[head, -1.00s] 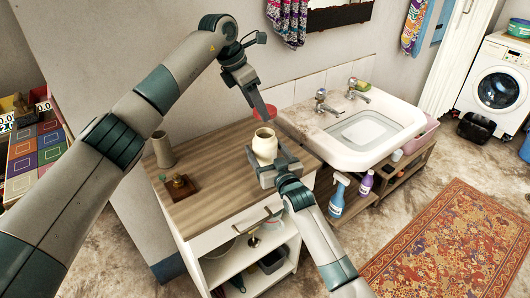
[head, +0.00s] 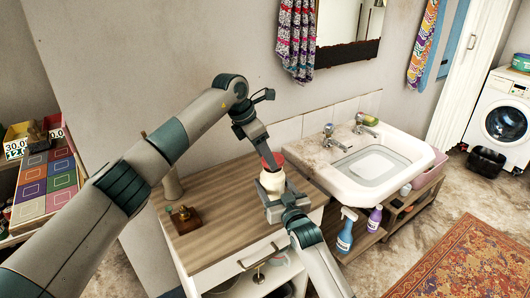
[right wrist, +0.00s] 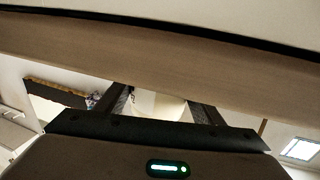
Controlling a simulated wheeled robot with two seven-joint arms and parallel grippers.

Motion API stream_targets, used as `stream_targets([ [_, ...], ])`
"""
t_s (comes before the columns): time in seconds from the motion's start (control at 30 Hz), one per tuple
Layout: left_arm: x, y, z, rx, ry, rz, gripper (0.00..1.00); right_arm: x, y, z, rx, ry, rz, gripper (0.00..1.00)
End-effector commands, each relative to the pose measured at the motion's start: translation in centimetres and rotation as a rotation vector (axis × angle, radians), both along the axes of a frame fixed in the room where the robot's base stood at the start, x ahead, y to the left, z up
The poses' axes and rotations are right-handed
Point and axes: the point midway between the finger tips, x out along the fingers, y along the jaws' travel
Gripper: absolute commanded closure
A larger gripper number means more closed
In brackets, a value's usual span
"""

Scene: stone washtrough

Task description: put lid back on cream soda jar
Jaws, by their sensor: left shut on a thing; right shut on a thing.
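The cream jar (head: 272,184) stands upright at the right part of the wooden counter top. My right gripper (head: 276,193) is shut on it from the front. In the right wrist view the pale jar (right wrist: 158,104) shows between the two dark fingers. My left gripper (head: 267,153) points down and is shut on the red lid (head: 273,161). The lid is right over the jar's mouth and hides it. I cannot tell whether the lid touches the rim.
The wooden counter (head: 215,215) also bears a brass-and-wood object (head: 184,219) and a grey-beige cylinder (head: 171,184), partly behind my left arm. The white sink (head: 375,160) adjoins on the right. Spray bottles (head: 346,230) stand below it. The counter's middle is clear.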

Motion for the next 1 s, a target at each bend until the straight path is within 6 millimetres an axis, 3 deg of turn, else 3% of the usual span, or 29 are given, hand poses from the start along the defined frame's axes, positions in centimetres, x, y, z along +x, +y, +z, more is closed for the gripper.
stream_targets([
  [0.47, 0.0, 0.0, 0.0, 0.000, 0.000, 0.000, 0.69, 0.0, 0.0, -0.1, -0.001, 0.001, 0.000, 0.79],
  [1.0, 0.0, 0.0, -1.8, 0.000, 0.000, 0.001, 0.69, 0.0, 0.0, -0.1, -0.002, 0.001, 0.000, 0.79],
])
